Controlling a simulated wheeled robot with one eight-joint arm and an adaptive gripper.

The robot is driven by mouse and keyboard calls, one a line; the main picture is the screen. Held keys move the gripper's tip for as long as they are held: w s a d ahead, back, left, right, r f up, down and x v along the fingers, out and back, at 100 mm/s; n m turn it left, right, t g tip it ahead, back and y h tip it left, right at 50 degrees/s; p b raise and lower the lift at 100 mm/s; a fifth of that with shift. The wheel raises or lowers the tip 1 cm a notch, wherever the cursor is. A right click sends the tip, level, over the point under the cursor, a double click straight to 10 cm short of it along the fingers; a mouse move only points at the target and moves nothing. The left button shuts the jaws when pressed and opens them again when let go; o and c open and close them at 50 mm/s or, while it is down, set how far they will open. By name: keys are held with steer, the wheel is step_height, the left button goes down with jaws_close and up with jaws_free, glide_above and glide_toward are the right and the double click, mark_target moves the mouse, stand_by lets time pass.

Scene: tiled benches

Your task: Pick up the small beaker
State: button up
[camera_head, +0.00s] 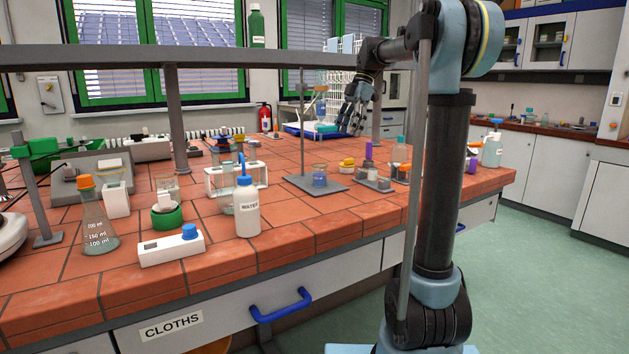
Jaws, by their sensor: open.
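A small glass beaker (320,177) with blue liquid stands upright on the grey base plate of a retort stand, near the middle of the bench. Another small glass vessel (166,201) sits at a green ring at the left. I cannot tell for sure which one is the small beaker. My gripper (352,125) hangs fingers down above the bench, behind and to the right of the blue-liquid beaker. It is open and appears empty. It is apart from both vessels.
A stand rod (303,120) rises beside the blue-liquid beaker, under a grey overhead shelf (200,57). A water bottle (246,208), a flask (95,220) and a white box (171,248) stand at the front left. The bench (330,228) is clear at front centre.

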steer(key=w+a+n, duration=0.1)
steer(key=a, duration=0.1)
glide_toward(325, 166)
steer(key=x, duration=0.6)
steer(key=shift+w+d+f, duration=0.3)
steer(key=shift+d+f, duration=0.05)
steer(key=shift+f, duration=0.1)
steer(key=shift+s+a+x, duration=0.1)
steer(key=shift+a+x, duration=0.1)
steer(key=shift+x, duration=1.15)
steer(key=shift+s+a+x, duration=0.1)
steer(key=shift+a+x, duration=0.1)
steer(key=shift+x, duration=1.15)
steer(key=shift+r, duration=0.15)
steer(key=c, duration=1.3)
